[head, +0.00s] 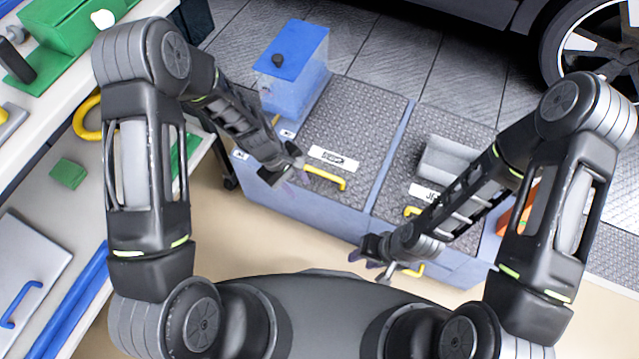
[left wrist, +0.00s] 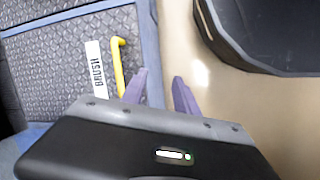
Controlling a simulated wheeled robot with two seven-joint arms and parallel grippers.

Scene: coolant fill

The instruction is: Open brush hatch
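The brush hatch is a grey diamond-plate lid (head: 352,125) on the left part of a blue chest, lying flat and closed. It has a white label and a yellow bar handle (head: 325,178) near its front edge. In the left wrist view the label (left wrist: 96,70) reads BRUSH, and the yellow handle (left wrist: 119,65) runs beside it. My left gripper (head: 280,183) is just left of the handle, apart from it. Its purple fingers (left wrist: 163,88) are spread with nothing between them. My right gripper (head: 378,268) is in front of the chest's right part; its finger spacing is unclear.
A second diamond-plate lid (head: 398,170) with its own yellow handle is on the right, with a grey box (head: 450,160) on it. A translucent blue tank (head: 292,75) stands at the back left. A workbench is at the left; a car is behind.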

